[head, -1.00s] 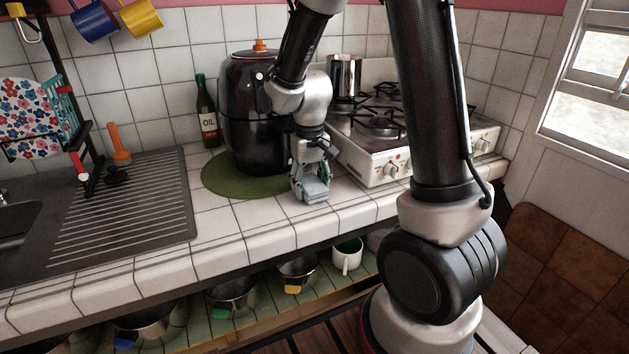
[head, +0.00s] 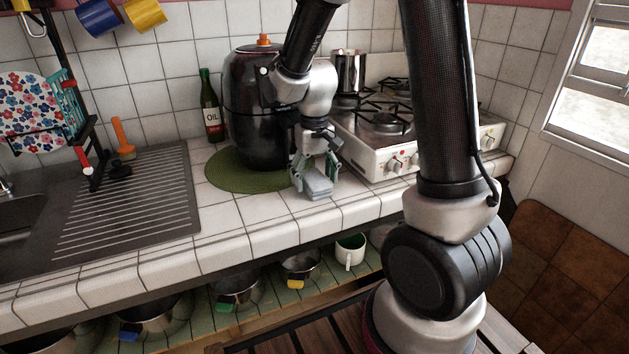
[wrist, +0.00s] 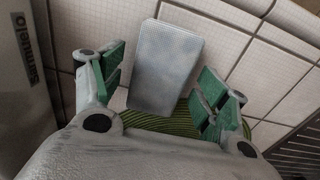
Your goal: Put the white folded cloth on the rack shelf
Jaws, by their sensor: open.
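The white folded cloth (head: 318,187) looks pale grey and lies flat on the tiled counter, in front of the dark appliance. In the wrist view the cloth (wrist: 165,58) is a whole rectangle on the tiles. My gripper (head: 314,175) is open just above and around it. Its green-padded fingers stand on either side in the wrist view (wrist: 160,83), with gaps to the cloth. A black upright rack (head: 68,90) stands at the left, and an open shelf (head: 265,308) runs under the counter. I cannot tell which is the rack shelf.
The dark appliance (head: 255,110) on a green round mat (head: 225,178) is close behind my gripper. The stove (head: 385,150) is to the right, an oil bottle (head: 211,108) to the left. Pots and a white mug (head: 349,252) occupy the shelf below. The front counter tiles are clear.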

